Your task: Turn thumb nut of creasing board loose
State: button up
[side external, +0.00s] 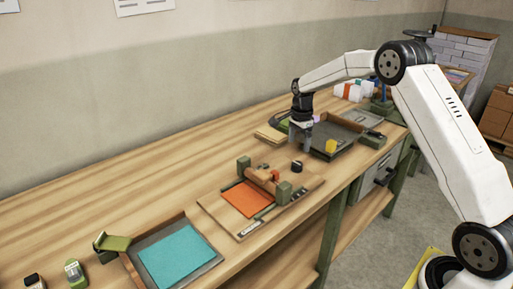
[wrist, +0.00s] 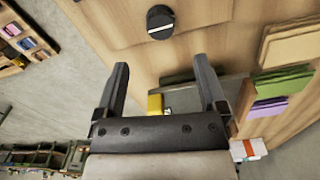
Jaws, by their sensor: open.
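The creasing board (side external: 213,207) is a wooden board on the bench, with an orange sheet (side external: 247,199) and a wooden bar between green posts. A black round knob, which looks like the thumb nut (side external: 297,166), stands at its right end. In the wrist view the knob (wrist: 160,22) shows at the top, with a pale bar mark across its face. My gripper (side external: 301,146) points down above the bench, a little beyond the knob. In the wrist view my gripper (wrist: 159,65) is open, with nothing between its fingers, and the knob lies ahead of the fingertips.
A dark tray (side external: 345,131) with a yellow object (side external: 331,146) stands right of my gripper. Card stacks (wrist: 285,80) lie near it. A tray with a teal sheet (side external: 178,256) and small stampers are at the front left. The bench's back left is clear.

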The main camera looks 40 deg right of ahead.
aim_at(297, 163)
jog(key=shift+d+f, duration=0.1)
jog(key=shift+f, duration=3.85)
grip_shut()
